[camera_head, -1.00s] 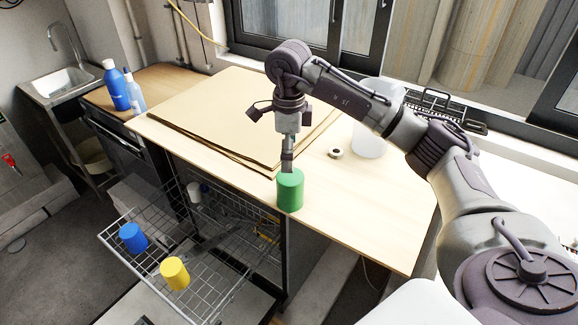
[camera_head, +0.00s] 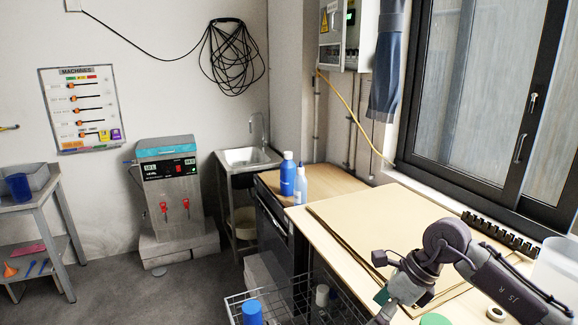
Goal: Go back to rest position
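My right arm comes in from the right, and its gripper (camera_head: 384,312) hangs low over the front of the wooden worktop, partly cut off by the lower edge. Its fingertips are too small and hidden to show whether they are open. The top of a green cylinder (camera_head: 434,320) shows at the bottom edge, to the right of the gripper and apart from it in the picture. A blue cylinder (camera_head: 252,314) stands in the pulled-out wire rack (camera_head: 236,300) at the bottom. My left gripper is not in view.
Brown sheets (camera_head: 385,222) lie on the worktop, with a tape roll (camera_head: 496,313) at right. Blue bottles (camera_head: 287,175), a sink (camera_head: 248,157), a machine (camera_head: 168,185) and a side table (camera_head: 38,200) stand beyond.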

